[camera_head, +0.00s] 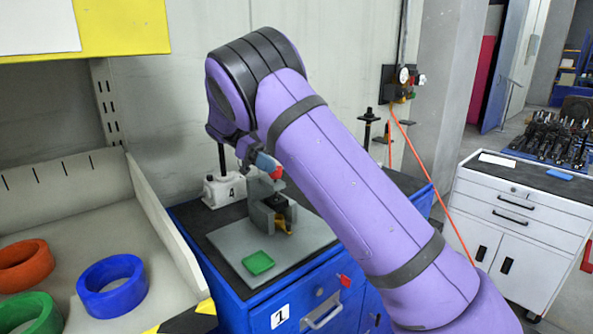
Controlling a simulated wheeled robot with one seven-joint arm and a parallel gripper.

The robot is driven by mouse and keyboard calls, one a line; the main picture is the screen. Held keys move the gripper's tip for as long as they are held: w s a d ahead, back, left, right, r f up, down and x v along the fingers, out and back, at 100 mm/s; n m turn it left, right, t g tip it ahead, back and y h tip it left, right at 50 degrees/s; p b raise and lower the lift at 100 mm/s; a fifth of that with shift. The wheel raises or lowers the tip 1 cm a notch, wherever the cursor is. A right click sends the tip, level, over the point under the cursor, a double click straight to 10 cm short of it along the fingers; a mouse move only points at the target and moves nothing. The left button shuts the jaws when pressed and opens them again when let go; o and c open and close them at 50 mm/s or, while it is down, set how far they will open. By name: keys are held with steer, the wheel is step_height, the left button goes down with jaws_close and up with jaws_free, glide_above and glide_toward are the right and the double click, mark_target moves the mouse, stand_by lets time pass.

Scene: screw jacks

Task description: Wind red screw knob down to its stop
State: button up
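A red knob (268,164) shows as a small red patch above a grey jack frame (262,218) on the blue cabinet. My gripper (262,172) hangs from the end of my purple arm, right at the red knob. Whether its fingers touch the knob is too small to tell, and whether they are open or shut does not show. A brass-coloured part (285,226) sits low in the frame. The screw under the knob and any stop are not clearly visible.
The frame stands on a grey plate (228,237) with a green square tray (258,263). A white block marked 4 (224,191) with a black post stands behind. A shelf bin (165,238) with coloured rings is at left. My arm hides the cabinet's right part.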

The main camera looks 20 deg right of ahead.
steer(key=shift+r, duration=0.95)
steer(key=s+r, duration=0.1)
steer(key=s, duration=1.5)
steer(key=shift+r, duration=0.25)
steer(key=shift+d, duration=0.1)
